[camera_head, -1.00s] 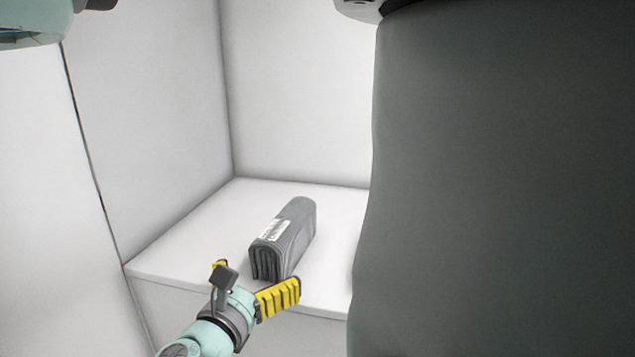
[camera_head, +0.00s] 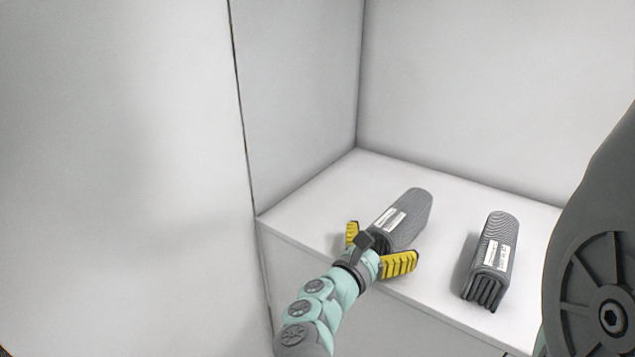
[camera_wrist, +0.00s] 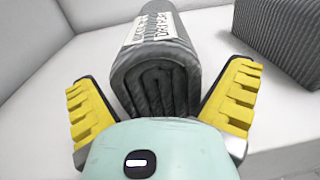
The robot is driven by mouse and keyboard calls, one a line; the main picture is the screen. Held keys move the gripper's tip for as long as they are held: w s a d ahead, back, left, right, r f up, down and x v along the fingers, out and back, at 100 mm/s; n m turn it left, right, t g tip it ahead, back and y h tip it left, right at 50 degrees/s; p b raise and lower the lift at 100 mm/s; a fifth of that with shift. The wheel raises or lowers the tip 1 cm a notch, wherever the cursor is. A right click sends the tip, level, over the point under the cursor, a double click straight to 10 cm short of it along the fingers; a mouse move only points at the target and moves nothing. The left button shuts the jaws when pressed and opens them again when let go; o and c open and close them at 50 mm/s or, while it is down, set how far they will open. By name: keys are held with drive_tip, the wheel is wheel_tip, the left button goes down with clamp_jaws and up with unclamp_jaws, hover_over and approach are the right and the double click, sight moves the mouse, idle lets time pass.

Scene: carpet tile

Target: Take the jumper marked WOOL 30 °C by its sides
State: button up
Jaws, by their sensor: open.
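A folded grey jumper (camera_head: 410,207) lies on the white shelf with its rolled folds facing me. A pale label (camera_head: 389,219) is on its top; its print is too small and skewed to read surely. In the wrist view the jumper (camera_wrist: 155,72) lies straight ahead. My gripper (camera_head: 382,246) is open at its near end, with one yellow finger on each side. In the wrist view the fingers of my gripper (camera_wrist: 160,88) flank the folds, with a gap to the left finger; contact on the right is unclear. A second folded grey labelled jumper (camera_head: 493,252) lies to the right.
The white shelf (camera_head: 462,197) has bare room between the jumpers and behind them. White walls (camera_head: 300,90) close it at the left and back. The second jumper (camera_wrist: 282,42) shows at the upper right of the wrist view. The shelf's front edge is close below my gripper.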

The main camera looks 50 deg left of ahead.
drive_tip(key=c, duration=1.3)
drive_tip(key=shift+a+r+b, duration=0.15)
drive_tip(key=shift+b, duration=0.25)
